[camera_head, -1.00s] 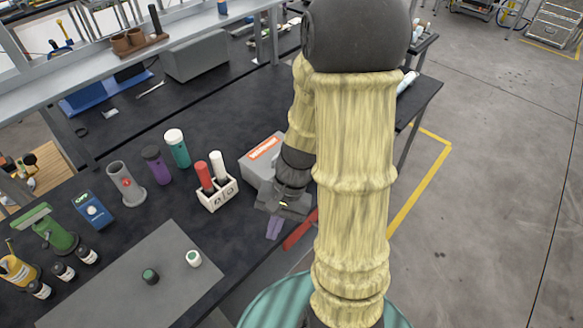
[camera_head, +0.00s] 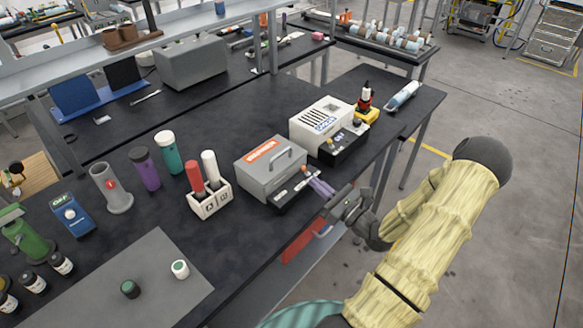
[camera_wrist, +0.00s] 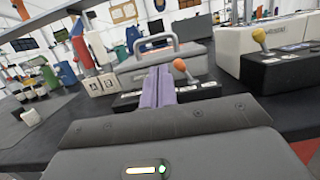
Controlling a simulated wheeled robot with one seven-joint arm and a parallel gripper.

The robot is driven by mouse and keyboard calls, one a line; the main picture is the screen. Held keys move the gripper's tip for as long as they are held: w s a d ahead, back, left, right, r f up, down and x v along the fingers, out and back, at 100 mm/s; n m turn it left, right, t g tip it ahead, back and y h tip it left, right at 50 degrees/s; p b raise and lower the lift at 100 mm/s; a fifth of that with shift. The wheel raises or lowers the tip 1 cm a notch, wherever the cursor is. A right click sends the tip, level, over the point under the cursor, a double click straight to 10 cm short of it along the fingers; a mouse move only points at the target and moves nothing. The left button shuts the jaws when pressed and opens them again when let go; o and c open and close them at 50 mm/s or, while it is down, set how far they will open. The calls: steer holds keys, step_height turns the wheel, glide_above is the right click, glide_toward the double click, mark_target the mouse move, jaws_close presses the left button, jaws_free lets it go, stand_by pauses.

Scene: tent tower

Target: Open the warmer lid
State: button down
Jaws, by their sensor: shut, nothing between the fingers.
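The warmer (camera_head: 258,178) is a grey box with an orange label (camera_head: 262,150) on its lid and a grey handle (camera_head: 287,158) along the lid's near edge. The lid looks closed. A black control panel with an orange-knobbed lever (camera_head: 304,171) is at its front. In the wrist view the warmer (camera_wrist: 190,64) and its arched handle (camera_wrist: 157,42) stand straight ahead. My gripper (camera_head: 318,186) is shut and empty, its purple fingers pointing at the warmer's front from the table's near edge. The fingers (camera_wrist: 159,82) overlap the panel in the wrist view; I cannot tell whether they touch it.
A white box with a blue label (camera_head: 307,120) and a yellow-knobbed lever stands right of the warmer. A white rack (camera_head: 210,203) with a red and a white tube stands to its left. Bottles and a grey mat (camera_head: 150,285) lie further left.

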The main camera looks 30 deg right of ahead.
steer(key=shift+a, duration=0.1)
steer(key=p+x, duration=0.2)
steer(key=x, duration=0.8)
steer(key=shift+r+p, duration=0.25)
steer(key=shift+p, duration=0.15)
steer(key=shift+r+g+p, duration=0.15)
steer(key=shift+g+p, duration=0.15)
steer(key=shift+p, duration=0.1)
